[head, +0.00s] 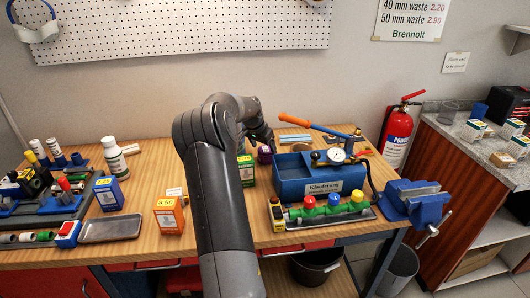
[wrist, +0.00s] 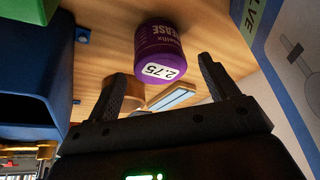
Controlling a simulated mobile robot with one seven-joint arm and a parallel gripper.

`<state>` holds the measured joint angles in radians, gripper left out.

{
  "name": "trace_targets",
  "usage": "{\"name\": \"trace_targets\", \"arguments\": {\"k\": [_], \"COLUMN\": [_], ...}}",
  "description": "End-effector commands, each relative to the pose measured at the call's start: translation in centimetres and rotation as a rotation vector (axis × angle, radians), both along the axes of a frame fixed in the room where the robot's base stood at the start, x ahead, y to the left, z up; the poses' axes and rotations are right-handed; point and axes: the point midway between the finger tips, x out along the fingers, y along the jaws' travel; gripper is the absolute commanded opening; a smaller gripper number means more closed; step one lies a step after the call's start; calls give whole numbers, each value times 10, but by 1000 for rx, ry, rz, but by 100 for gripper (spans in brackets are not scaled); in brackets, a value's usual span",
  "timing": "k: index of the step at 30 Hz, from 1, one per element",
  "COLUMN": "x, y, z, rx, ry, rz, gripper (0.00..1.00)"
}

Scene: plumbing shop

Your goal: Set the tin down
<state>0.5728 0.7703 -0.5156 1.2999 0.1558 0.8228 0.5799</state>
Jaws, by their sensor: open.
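The tin (wrist: 158,45) is purple, with a white 2.75 price label. In the wrist view it is against the wooden bench top, just beyond and between the fingertips of my gripper (wrist: 161,68). The fingers are spread wide and a gap shows on each side of the tin; nothing is gripped. In the head view the tin (head: 264,155) is small, on the bench between a green box and the blue test pump, partly hidden by my arm. My gripper (head: 262,138) is right above it there, its fingers hard to make out.
The green box (head: 246,170) stands close left of the tin. The blue pump tank (head: 303,184) with its orange handle (head: 296,121) is close on the right. A blue vise (head: 415,201) is at the bench's right end. Bare wood shows left of my arm.

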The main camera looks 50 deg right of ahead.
Motion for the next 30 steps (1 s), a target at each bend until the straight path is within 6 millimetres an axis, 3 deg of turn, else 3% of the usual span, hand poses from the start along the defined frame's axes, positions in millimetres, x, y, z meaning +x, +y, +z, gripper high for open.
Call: {"name": "trace_targets", "arguments": {"k": [3, 9, 23, 26, 30], "x": [0, 0, 2, 7, 14], "y": [11, 25, 40, 63, 116], "z": [27, 60, 81, 94, 119], "rx": [-2, -1, 5, 21, 53], "ry": [-3, -2, -9, -26, -59], "rz": [1, 0, 15, 61, 168], "gripper": [79, 79, 79, 79, 79]}}
